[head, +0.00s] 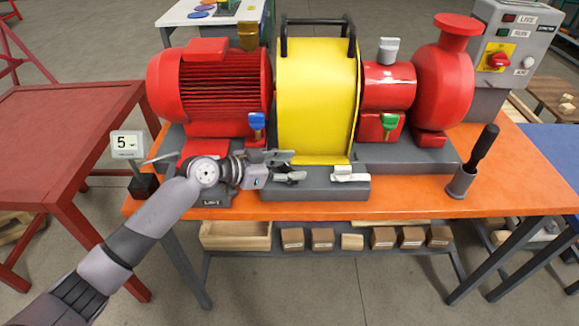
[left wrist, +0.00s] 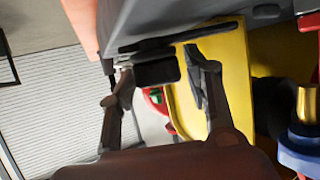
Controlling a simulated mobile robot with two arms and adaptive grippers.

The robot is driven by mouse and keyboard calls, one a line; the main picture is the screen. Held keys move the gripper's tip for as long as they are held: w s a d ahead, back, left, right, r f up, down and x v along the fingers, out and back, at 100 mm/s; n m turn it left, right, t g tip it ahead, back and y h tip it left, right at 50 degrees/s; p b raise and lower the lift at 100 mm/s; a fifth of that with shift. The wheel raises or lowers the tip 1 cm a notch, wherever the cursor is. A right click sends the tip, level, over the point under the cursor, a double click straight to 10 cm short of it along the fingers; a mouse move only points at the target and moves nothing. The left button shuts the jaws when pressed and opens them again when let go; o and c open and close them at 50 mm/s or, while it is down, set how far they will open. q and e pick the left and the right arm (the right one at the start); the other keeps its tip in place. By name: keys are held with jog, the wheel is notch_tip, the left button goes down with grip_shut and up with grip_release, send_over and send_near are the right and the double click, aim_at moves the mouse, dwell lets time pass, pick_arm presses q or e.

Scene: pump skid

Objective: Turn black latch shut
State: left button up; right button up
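In the left wrist view a black block (left wrist: 157,70), which looks like part of the black latch, lies between the two fingers of my left gripper (left wrist: 160,68). A thin dark bar (left wrist: 210,29) runs just beside it; I cannot tell whether it belongs to the latch. The fingers are apart, with narrow gaps to the block. In the head view my left gripper (head: 288,167) is at the grey base below the yellow guard (head: 318,105), left of a white latch (head: 350,174). It largely hides the black latch there, so its turn angle is unclear. My right gripper is not in view.
A red motor (head: 215,90) with a blue-handled valve (head: 257,122) stands left of the guard, and a red pump (head: 442,85) right of it. A black-handled tool in a grey cup (head: 461,182) stands on the orange bench (head: 410,195). The bench front is mostly clear.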

pick_arm(q)
jog(key=shift+o, duration=0.7)
jog(key=shift+a, duration=0.1)
jog(key=v, duration=1.1)
jog(key=shift+s+a+r, duration=0.2)
jog(key=shift+s+a, duration=0.05)
